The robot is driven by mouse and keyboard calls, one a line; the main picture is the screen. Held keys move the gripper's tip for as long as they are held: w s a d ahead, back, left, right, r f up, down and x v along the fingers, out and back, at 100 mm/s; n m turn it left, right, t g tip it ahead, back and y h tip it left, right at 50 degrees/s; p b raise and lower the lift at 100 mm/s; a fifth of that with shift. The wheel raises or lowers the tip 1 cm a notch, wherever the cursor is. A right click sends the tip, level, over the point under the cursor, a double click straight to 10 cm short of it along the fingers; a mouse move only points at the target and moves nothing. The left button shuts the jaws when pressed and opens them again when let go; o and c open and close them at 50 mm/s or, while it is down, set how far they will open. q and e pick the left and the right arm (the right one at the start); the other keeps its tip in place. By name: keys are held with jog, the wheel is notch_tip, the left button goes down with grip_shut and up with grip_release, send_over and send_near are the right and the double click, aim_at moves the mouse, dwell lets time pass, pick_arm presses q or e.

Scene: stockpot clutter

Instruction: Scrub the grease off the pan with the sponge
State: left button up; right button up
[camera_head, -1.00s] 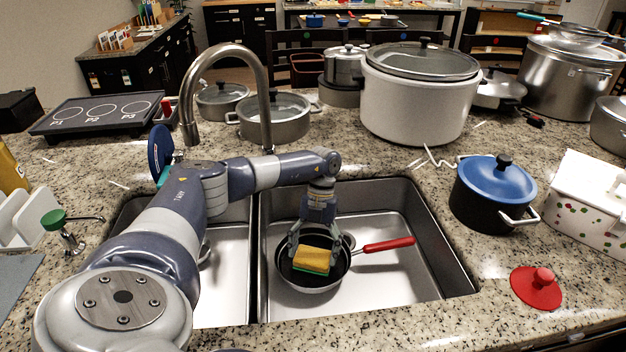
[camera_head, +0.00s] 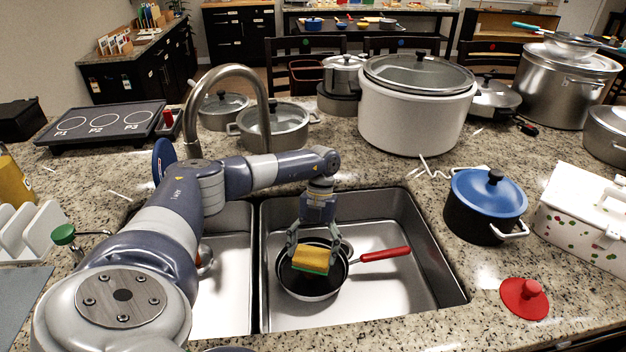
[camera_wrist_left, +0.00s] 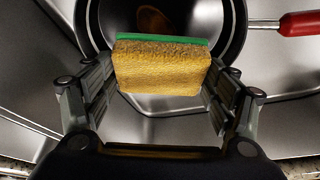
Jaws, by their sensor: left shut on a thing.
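The pan (camera_head: 310,287) is dark inside with a red handle (camera_head: 386,254) and sits in the right basin of the sink. It also shows in the left wrist view (camera_wrist_left: 236,34), with a brown grease spot (camera_wrist_left: 152,19) on its floor. My left gripper (camera_head: 313,256) points down over the pan and is shut on the yellow and green sponge (camera_head: 313,259). The sponge also shows between the fingers in the left wrist view (camera_wrist_left: 161,68), green side away from the camera. I cannot tell whether it touches the pan floor. My right gripper is not in view.
The faucet (camera_head: 226,75) arches behind the sink divider. A large white cooker (camera_head: 415,115) and other pots are behind.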

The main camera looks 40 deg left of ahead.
aim_at(311, 259)
pick_arm(q)
jog(key=shift+r, duration=0.65)
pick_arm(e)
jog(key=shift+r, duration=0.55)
pick_arm(q)
notch_tip(311, 259, up, 3)
jog(key=p, duration=0.3)
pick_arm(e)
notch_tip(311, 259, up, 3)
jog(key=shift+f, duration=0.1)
